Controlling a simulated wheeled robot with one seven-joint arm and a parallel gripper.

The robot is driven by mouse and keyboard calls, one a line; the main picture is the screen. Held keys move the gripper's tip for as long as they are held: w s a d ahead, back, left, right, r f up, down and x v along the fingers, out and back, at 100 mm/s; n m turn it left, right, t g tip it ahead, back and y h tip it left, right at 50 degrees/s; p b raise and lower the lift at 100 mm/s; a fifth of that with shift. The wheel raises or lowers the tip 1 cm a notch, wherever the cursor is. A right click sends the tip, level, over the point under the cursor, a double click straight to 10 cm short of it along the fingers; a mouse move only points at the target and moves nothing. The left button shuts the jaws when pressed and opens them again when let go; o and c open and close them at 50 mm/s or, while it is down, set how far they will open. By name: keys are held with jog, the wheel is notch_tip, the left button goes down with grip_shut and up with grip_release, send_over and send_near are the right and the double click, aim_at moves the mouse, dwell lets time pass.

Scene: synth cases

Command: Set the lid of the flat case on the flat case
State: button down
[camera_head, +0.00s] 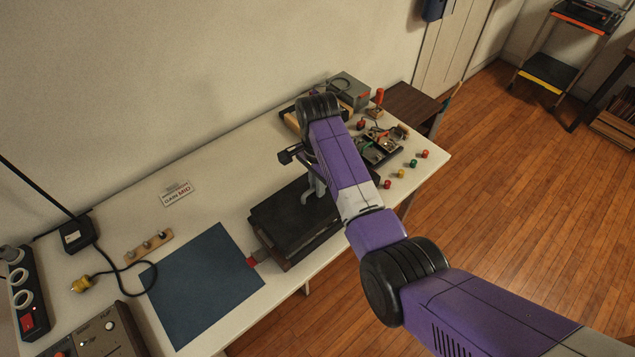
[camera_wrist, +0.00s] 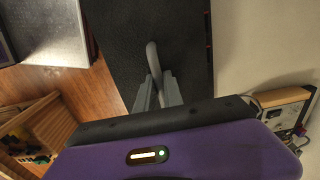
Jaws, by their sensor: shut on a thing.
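The lid of the flat case (camera_head: 277,219) is a broad black slab with a grey loop handle. In the wrist view the lid (camera_wrist: 120,45) fills the upper middle, and its handle (camera_wrist: 153,60) stands between my fingers. My gripper (camera_wrist: 158,92) is shut on that handle; in the head view my arm partly hides the gripper (camera_head: 316,190). The flat case (camera_head: 300,248) shows as a darker brownish body below the lid, near the table's front edge. The lid hides most of it. I cannot tell whether the lid touches the case or is slightly above it.
A blue mat (camera_head: 203,283) lies left of the case, with a small red-ended item (camera_head: 252,261) between them. An open box with wiring (camera_head: 380,147) and several coloured knobs are to the right. A power strip (camera_head: 27,300) stands far left. The wall runs behind the table.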

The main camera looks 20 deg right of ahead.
jog(key=shift+f+b, duration=0.45)
jog(key=shift+f, duration=0.5)
jog(key=shift+p, duration=0.7)
dwell(1.0)
jog(key=shift+f+b, duration=0.85)
jog(key=shift+f, duration=0.35)
jog(key=c, duration=1.4)
grip_release()
jog(key=shift+r+b, duration=0.35)
jog(key=shift+r, duration=3.6)
